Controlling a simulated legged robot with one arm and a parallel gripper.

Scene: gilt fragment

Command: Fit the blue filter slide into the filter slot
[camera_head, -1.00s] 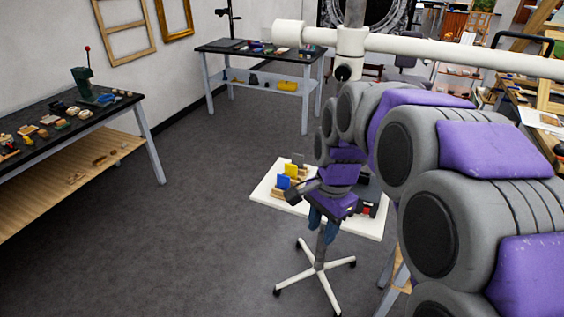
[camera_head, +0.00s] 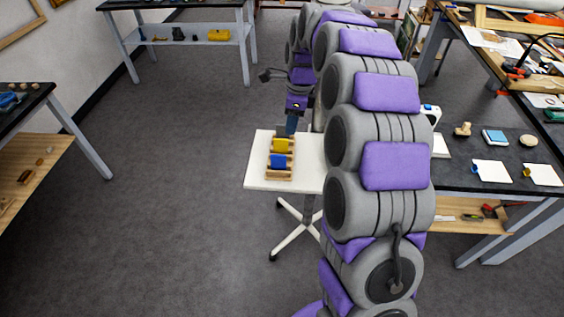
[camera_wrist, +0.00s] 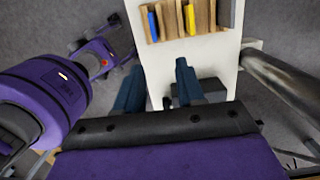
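The blue filter slide (camera_head: 278,161) stands in a wooden rack (camera_head: 279,176) on a small white table, with a yellow slide (camera_head: 280,145) behind it. In the wrist view the blue slide (camera_wrist: 153,26) and yellow slide (camera_wrist: 190,19) stand between wooden dividers (camera_wrist: 171,22). My gripper (camera_wrist: 158,80) is open and empty, its two blue-grey fingers well apart. In the head view my gripper (camera_head: 291,126) is by the far end of the rack. A dark box (camera_wrist: 211,88) lies partly behind the right finger; I cannot tell whether it holds the filter slot.
The white table (camera_head: 258,179) has bare room left of the rack; my arm hides its right side. A dark workbench (camera_head: 510,150) with small items stands right. A metal post (camera_wrist: 290,85) runs beside the table in the wrist view.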

